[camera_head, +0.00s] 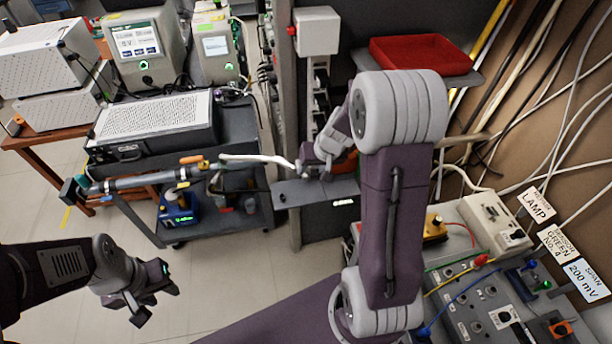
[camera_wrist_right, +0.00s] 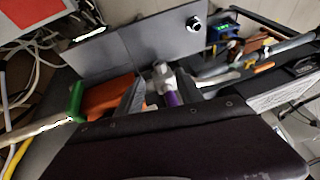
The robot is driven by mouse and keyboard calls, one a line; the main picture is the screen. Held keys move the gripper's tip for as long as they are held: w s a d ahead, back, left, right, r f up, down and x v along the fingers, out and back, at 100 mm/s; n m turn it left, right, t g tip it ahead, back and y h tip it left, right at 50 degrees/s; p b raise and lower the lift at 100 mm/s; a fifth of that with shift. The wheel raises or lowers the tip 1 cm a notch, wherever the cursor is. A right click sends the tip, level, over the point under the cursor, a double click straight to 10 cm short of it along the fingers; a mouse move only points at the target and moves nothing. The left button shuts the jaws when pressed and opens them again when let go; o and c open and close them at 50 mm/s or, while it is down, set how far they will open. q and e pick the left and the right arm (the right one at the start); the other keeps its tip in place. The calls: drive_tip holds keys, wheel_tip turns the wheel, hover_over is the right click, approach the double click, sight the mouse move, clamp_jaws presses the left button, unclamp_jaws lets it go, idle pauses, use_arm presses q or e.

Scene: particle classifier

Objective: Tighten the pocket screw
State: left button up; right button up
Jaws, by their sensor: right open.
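My right gripper (camera_head: 318,170) is at the post in the middle of the head view, just above a grey plate (camera_head: 290,192). In the right wrist view my right gripper (camera_wrist_right: 160,92) is open, its two dark fingers apart. A silver-headed part with a purple shaft (camera_wrist_right: 171,98) shows between the fingers; whether they touch it I cannot tell. It may be the pocket screw, but I cannot be sure. My left gripper (camera_head: 150,300) is open and empty over the floor at lower left.
A cart (camera_head: 215,222) carries a white-topped instrument (camera_head: 155,118). A grey tube (camera_head: 150,181) juts out along its front. A red tray (camera_head: 420,54) is at the back. A control panel with cables (camera_head: 490,310) stands at right. The floor at left is free.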

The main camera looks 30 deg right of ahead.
sight(307, 176)
drive_tip(key=b+x, duration=0.1)
drive_tip(key=x, duration=0.5)
drive_tip(key=shift+w+f, duration=0.1)
drive_tip(key=shift+f, duration=0.05)
drive_tip(key=shift+c, duration=0.8)
clamp_jaws()
drive_tip(key=shift+b, duration=0.3)
drive_tip(key=b, duration=0.3)
drive_tip(key=f+y+b, duration=0.1)
drive_tip(key=b, duration=0.2)
drive_tip(key=shift+d+f+t+y+b, duration=0.15)
drive_tip(key=shift+d+t+y+b, duration=0.15)
drive_tip(key=m+y+b, duration=0.1)
drive_tip(key=y+b, duration=0.2)
drive_tip(key=b, duration=0.3)
drive_tip(key=shift+d+t+b, duration=0.2)
drive_tip(key=shift+t+b, duration=0.15)
drive_tip(key=shift+t, duration=0.05)
drive_tip(key=shift+s+d+r+t+y+b, duration=0.1)
drive_tip(key=shift+s+r+t+y+b, duration=0.2)
drive_tip(key=shift+y+b, duration=0.6)
drive_tip(key=shift+w+r, duration=0.1)
